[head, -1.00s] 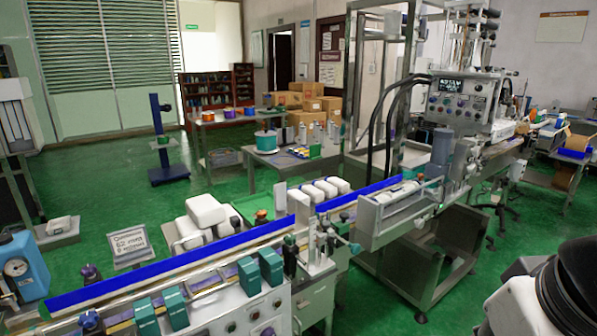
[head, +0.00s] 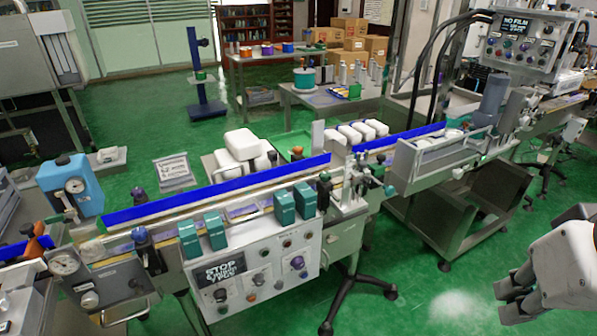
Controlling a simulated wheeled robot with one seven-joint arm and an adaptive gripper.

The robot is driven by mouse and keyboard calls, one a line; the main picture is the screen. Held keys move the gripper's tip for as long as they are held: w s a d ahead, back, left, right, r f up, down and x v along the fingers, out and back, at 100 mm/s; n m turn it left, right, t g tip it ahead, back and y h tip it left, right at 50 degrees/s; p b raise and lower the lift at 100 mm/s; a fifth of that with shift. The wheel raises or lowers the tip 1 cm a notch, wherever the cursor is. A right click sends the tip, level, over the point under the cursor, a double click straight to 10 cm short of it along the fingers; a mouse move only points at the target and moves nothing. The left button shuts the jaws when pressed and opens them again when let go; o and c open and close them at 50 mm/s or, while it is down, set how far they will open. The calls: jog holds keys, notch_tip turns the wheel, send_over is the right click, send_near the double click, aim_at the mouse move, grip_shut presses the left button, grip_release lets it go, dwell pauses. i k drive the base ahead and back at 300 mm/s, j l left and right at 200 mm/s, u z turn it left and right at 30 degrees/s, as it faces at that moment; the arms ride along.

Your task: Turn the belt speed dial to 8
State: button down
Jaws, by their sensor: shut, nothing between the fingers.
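A front control panel (head: 258,272) with several knobs and buttons faces me below the conveyor, at lower middle. It carries a dark sign with white lettering starting with STOP (head: 221,274). A purple knob (head: 298,262) sits on its right half. A second panel (head: 524,45) with small knobs and a display reading NO FILM stands at the far upper right. I cannot tell which knob is the belt speed dial; scale marks are too small to read. My gripper (head: 506,294) is at the lower right, shut and empty, over the floor and well apart from both panels.
The conveyor with blue rails (head: 218,192) runs across the view. Teal boxes (head: 283,207) line its near side above the front panel. A dark-footed stand (head: 345,300) rests on the floor.

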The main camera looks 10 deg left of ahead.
aim_at(220, 295)
jog(key=u, duration=1.2)
jog(key=l, duration=0.1)
jog(key=i, duration=0.05)
